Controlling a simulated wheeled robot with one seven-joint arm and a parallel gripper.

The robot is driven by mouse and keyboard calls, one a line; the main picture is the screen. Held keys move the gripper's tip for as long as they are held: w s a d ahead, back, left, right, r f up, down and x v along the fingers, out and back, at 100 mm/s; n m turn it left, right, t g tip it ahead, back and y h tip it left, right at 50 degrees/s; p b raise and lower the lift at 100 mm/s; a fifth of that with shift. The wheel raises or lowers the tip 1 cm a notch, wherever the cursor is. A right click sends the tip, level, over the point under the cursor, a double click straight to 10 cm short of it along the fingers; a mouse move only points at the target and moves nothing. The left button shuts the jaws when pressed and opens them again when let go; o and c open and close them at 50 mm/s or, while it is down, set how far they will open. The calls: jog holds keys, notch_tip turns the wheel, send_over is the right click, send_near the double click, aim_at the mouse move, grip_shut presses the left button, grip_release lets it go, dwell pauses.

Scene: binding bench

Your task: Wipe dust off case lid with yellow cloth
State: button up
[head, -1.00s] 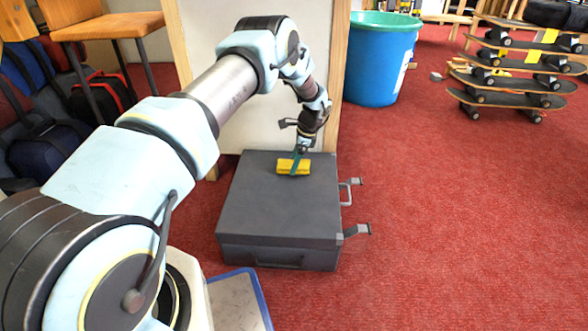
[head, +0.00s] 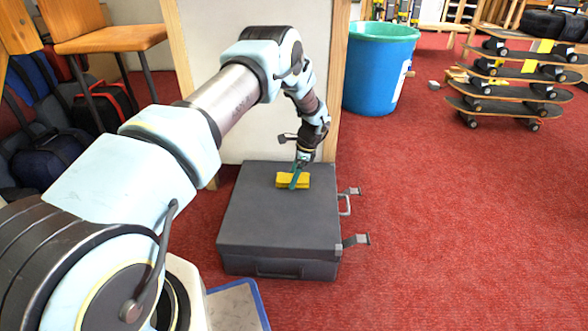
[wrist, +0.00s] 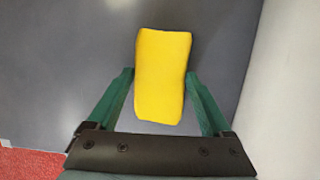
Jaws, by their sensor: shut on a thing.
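The grey case (head: 275,225) lies flat on the red carpet, with its lid shut and its latches and handle at the right side. The yellow cloth (head: 283,181) is a folded pad at the far part of the lid. My gripper (head: 298,180) reaches down from above and is shut on the cloth, with its green fingers at the cloth's sides. In the wrist view the cloth (wrist: 162,75) sits between the two fingers (wrist: 160,95) over the grey lid (wrist: 70,60). No dust can be made out on the lid.
A pale panel (head: 250,90) with wooden edges stands right behind the case. A blue bin (head: 378,75) stands behind to the right, and a skateboard rack (head: 515,85) farther right. A blue-edged tray (head: 238,305) lies in front. Carpet right of the case is open.

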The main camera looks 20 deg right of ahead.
aim_at(287, 222)
jog(key=shift+s+a+f+p, duration=0.1)
jog(key=shift+s+a+p, duration=0.15)
jog(key=shift+s+p, duration=0.25)
jog(key=shift+s+a+p, duration=0.25)
jog(key=shift+s+p, duration=0.15)
jog(key=shift+s, duration=0.15)
jog(key=shift+s+a+f+p, duration=0.1)
jog(key=shift+s+a+p, duration=0.1)
jog(key=shift+s+p, duration=0.2)
jog(key=shift+s+a+f+p, duration=0.1)
jog(key=shift+s+a+p, duration=0.15)
jog(key=shift+s, duration=0.2)
jog(key=shift+s+a+r+p, duration=0.15)
jog(key=shift+s+p, duration=0.2)
jog(key=shift+p, duration=0.1)
jog(key=shift+s+a+r+p, duration=0.1)
jog(key=shift+s+p, duration=0.25)
jog(key=shift+p, duration=0.05)
jog(key=shift+s+a+p, duration=0.45)
jog(key=shift+s+p, duration=0.2)
jog(key=shift+s, duration=0.2)
